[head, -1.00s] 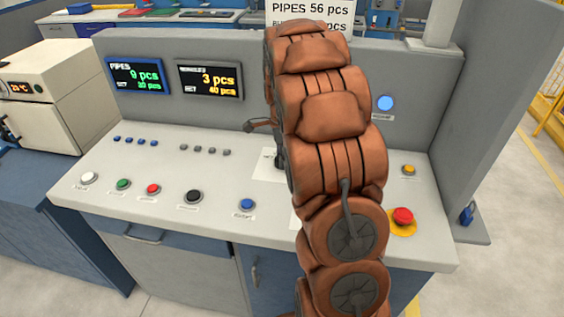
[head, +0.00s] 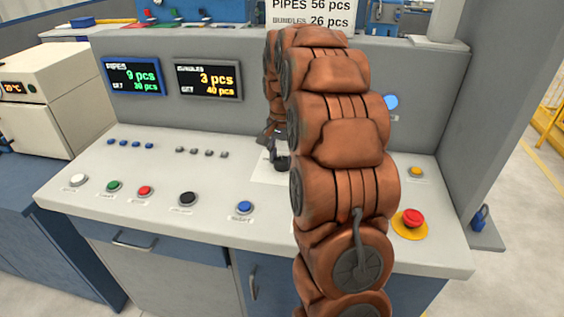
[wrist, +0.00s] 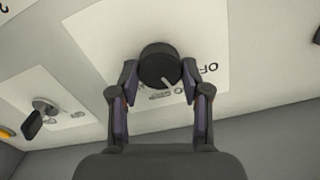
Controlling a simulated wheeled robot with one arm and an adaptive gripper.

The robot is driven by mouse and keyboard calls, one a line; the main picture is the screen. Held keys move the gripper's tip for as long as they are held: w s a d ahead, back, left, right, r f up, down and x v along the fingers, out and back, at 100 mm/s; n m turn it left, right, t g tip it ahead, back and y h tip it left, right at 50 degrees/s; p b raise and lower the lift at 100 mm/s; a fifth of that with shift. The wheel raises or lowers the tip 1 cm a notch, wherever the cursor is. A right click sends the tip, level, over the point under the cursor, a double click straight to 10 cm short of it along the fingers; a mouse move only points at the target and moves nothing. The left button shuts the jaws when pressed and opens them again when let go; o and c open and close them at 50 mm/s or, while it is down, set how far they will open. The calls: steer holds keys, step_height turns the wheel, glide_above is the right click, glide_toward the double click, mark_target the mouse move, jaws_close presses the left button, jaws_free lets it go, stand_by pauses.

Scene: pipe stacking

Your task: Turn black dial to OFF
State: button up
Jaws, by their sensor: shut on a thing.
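The black dial (wrist: 157,62) is round with a white pointer line, on a white label plate (wrist: 108,40). The pointer is angled toward the lower right of the wrist view. Part of an "OFF" marking (wrist: 205,68) shows to the right of the dial. My gripper (wrist: 160,76) has one finger on each side of the dial and is shut on it. In the head view, a dark dial (head: 282,162) shows beside my orange-covered arm, which hides much of the panel's middle.
Blue (head: 244,207), black (head: 188,199), red (head: 145,191) and green (head: 115,187) buttons line the panel front. A red mushroom button (head: 411,218) is right of my arm. In the wrist view, another dark knob (wrist: 36,120) is at lower left.

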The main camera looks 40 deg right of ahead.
mark_target(282, 160)
steer(key=n+b, duration=0.1)
steer(key=n, duration=0.3)
steer(key=shift+n, duration=0.3)
steer(key=shift+n+b, duration=0.45)
steer(key=shift+n, duration=1.55)
steer(key=o, duration=1.1)
steer(key=shift+o, duration=0.2)
step_height(282, 160, up, 12)
